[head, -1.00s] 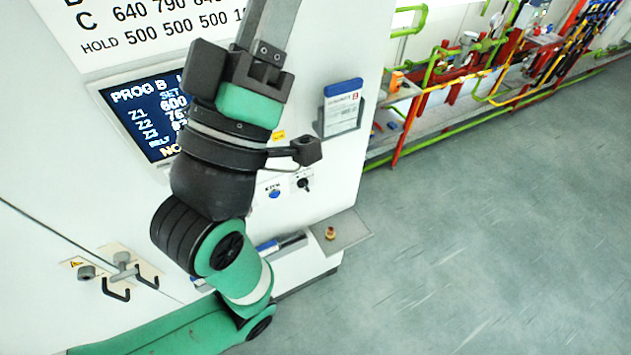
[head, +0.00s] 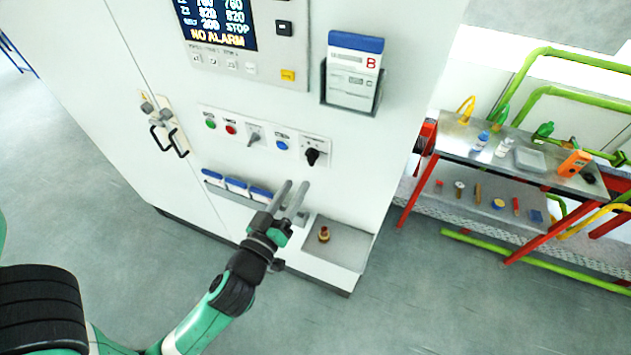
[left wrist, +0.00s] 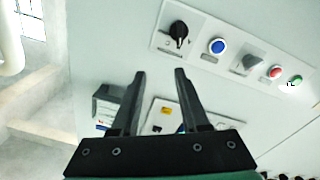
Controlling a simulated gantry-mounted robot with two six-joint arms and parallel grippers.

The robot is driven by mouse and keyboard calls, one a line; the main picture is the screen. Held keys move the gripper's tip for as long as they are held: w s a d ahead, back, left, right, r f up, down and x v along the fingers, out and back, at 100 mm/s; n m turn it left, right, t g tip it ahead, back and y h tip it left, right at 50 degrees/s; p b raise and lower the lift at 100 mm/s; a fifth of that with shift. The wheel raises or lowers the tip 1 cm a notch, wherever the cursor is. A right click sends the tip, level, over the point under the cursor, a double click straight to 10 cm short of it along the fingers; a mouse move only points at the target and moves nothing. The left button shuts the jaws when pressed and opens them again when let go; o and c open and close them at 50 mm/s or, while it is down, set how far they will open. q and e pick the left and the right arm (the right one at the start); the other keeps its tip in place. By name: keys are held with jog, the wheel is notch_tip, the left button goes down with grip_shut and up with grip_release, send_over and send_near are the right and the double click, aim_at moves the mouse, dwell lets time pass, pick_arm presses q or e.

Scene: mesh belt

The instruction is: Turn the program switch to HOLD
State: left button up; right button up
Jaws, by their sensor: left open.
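The switch that looks like the program switch is a black rotary knob (head: 312,157) on a pale plate at the right end of the cabinet's control row. It also shows at the top of the left wrist view (left wrist: 180,32). Its position labels are too small to read. My left gripper (head: 295,184) is open and empty, below the knob and slightly left of it in the head view. In the left wrist view its two fingers (left wrist: 160,74) point up toward the control row, apart from the knob. My right gripper is not in view.
Left of the knob are a blue button (head: 281,145), a grey lever switch (head: 253,135), a red button (head: 231,129) and a green button (head: 210,123). A card holder (head: 352,75) hangs above. A small tray (head: 345,245) juts out below. A cluttered bench (head: 470,145) stands right.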

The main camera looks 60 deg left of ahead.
aim_at(308, 159)
pick_arm(q)
notch_tip(308, 159, down, 4)
jog(key=s+a, duration=0.1)
jog(key=s, duration=0.1)
jog(key=shift+g, duration=0.3)
jog(key=p+x, duration=0.1)
jog(key=x, duration=0.6)
jog(key=p+x, duration=0.1)
jog(key=x, duration=0.3)
jog(key=shift+r+p, duration=0.3)
jog(key=shift+r, duration=0.05)
jog(key=shift+w+a+f, duration=0.1)
jog(key=shift+w+a, duration=0.25)
grip_shut()
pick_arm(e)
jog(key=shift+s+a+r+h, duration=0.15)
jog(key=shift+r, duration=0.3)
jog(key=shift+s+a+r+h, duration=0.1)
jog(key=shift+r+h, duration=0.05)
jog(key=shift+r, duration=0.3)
